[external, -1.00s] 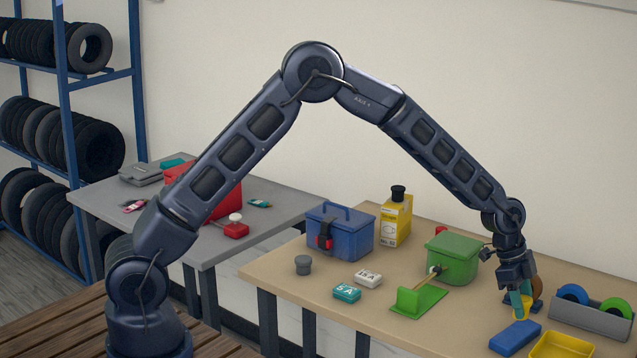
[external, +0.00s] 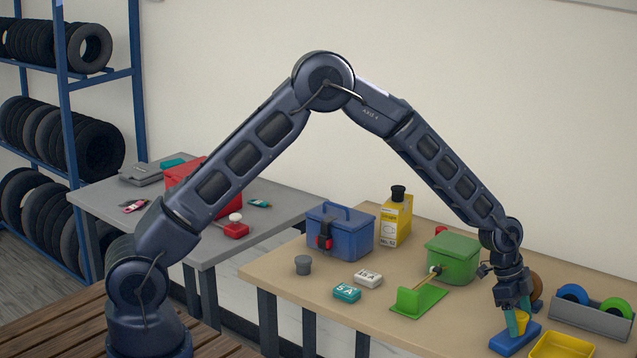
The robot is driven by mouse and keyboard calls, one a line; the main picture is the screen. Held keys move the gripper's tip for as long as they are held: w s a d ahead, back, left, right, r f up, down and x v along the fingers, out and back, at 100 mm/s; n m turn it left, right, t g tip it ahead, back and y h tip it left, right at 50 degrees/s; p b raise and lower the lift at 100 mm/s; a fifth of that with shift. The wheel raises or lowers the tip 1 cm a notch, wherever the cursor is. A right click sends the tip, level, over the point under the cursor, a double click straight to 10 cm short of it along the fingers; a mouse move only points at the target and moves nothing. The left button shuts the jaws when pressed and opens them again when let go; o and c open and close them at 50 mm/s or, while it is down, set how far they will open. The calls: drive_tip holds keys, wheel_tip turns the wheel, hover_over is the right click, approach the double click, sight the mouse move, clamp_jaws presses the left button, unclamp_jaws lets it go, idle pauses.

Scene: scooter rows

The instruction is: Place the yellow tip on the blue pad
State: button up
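The blue pad (external: 514,342) is a flat blue block on the tan table's front right. My gripper (external: 517,325) points down right over the pad, with its teal fingers close around the yellow tip (external: 522,320). The gripper looks shut on the tip, though the fingers partly hide it. The tip is just above or touching the pad; I cannot tell which.
A yellow tray (external: 562,346) lies right of the pad. A grey holder with blue and green rolls (external: 592,308) stands behind it. A green box (external: 453,259) and a green stand (external: 418,302) are to the left. Free tabletop lies left of the pad.

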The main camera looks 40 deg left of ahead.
drive_tip(key=v, duration=1.2)
drive_tip(key=s+a+r+n+t+y, duration=0.1)
drive_tip(key=s+a+r+n, duration=0.15)
drive_tip(key=a+r, duration=0.7)
drive_tip(key=s+a+r+n+t, duration=0.1)
drive_tip(key=s+a+r+n, duration=0.2)
drive_tip(key=a, duration=1.1)
drive_tip(key=s+a+r+n+t+y, duration=0.1)
drive_tip(key=s+a+r+n, duration=0.15)
drive_tip(key=a+r, duration=0.7)
drive_tip(key=s+a+f+n+t+y, duration=0.1)
drive_tip(key=s+a+n, duration=0.9)
drive_tip(key=s+a, duration=1.3)
drive_tip(key=shift+a+f+t+y, duration=0.25)
drive_tip(key=shift+a+t+y, duration=0.05)
drive_tip(key=shift+a+y, duration=0.45)
